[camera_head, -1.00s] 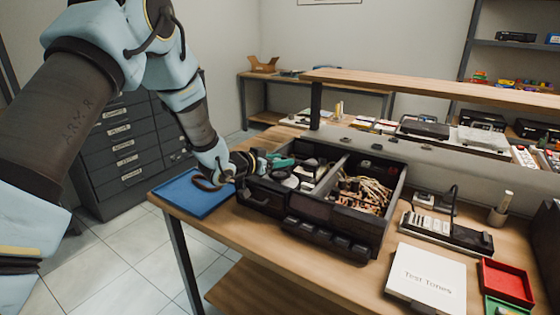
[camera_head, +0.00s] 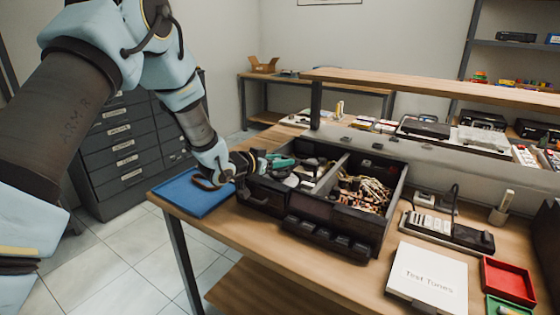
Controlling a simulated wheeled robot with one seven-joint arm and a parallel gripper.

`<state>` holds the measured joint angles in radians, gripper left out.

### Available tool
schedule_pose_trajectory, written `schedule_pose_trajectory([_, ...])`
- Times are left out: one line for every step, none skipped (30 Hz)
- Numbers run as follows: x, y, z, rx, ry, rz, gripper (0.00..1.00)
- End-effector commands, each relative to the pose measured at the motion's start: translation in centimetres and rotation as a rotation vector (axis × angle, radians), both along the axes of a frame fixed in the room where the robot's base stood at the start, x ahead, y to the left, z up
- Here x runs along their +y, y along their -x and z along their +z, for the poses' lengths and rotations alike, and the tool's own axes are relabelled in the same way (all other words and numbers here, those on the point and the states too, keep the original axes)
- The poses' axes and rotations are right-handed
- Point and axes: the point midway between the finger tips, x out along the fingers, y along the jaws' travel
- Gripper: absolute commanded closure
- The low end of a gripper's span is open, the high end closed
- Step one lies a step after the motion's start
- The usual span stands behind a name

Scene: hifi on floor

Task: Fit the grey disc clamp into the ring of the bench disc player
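The bench disc player (camera_head: 318,207) is a black open-topped unit on the wooden bench. Its left bay holds light and grey parts; its right bay holds a tangle of wires and coppery parts. I cannot tell whether the fingers are open or shut. The grey disc clamp and the ring cannot be made out clearly; the gripper and the player's walls hide much of the left bay.
A blue mat (camera_head: 195,193) lies at the bench's left corner, under my wrist. A white "Test Tones" case (camera_head: 428,279), a red tray (camera_head: 507,282) and a black device with a row of keys (camera_head: 447,232) stand to the right. A raised wooden shelf (camera_head: 430,88) runs behind.

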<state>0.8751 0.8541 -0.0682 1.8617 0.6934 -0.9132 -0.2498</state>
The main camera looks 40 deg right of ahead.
Motion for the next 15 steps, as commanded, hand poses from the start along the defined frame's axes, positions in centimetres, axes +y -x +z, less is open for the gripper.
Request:
schedule_pose_trajectory([-0.01, -0.01, -0.03, 0.000, 0.000, 0.000, 0.49])
schedule_pose_trajectory([-0.01, -0.01, -0.01, 0.000, 0.000, 0.000, 0.45])
schedule_pose_trajectory([-0.01, -0.01, -0.01, 0.000, 0.000, 0.000, 0.41])
schedule_pose_trajectory([0.00, -0.01, -0.02, 0.000, 0.000, 0.000, 0.37])
schedule_pose_trajectory([0.00, -0.01, -0.02, 0.000, 0.000, 0.000, 0.34])
schedule_pose_trajectory([0.00, -0.01, -0.02, 0.000, 0.000, 0.000, 0.30])
schedule_pose_trajectory([0.00, 0.00, -0.02, 0.000, 0.000, 0.000, 0.26])
schedule_pose_trajectory([0.00, 0.00, -0.02, 0.000, 0.000, 0.000, 0.23])
schedule_pose_trajectory([0.00, -0.01, -0.02, 0.000, 0.000, 0.000, 0.18])
schedule_pose_trajectory([0.00, 0.00, -0.02, 0.000, 0.000, 0.000, 0.16])
schedule_pose_trajectory([0.00, 0.00, -0.02, 0.000, 0.000, 0.000, 0.16])
schedule_pose_trajectory([0.00, 0.00, -0.02, 0.000, 0.000, 0.000, 0.16])
schedule_pose_trajectory([0.00, 0.00, -0.02, 0.000, 0.000, 0.000, 0.16])
schedule_pose_trajectory([0.00, 0.00, -0.02, 0.000, 0.000, 0.000, 0.16])
schedule_pose_trajectory([0.00, 0.00, -0.02, 0.000, 0.000, 0.000, 0.16])
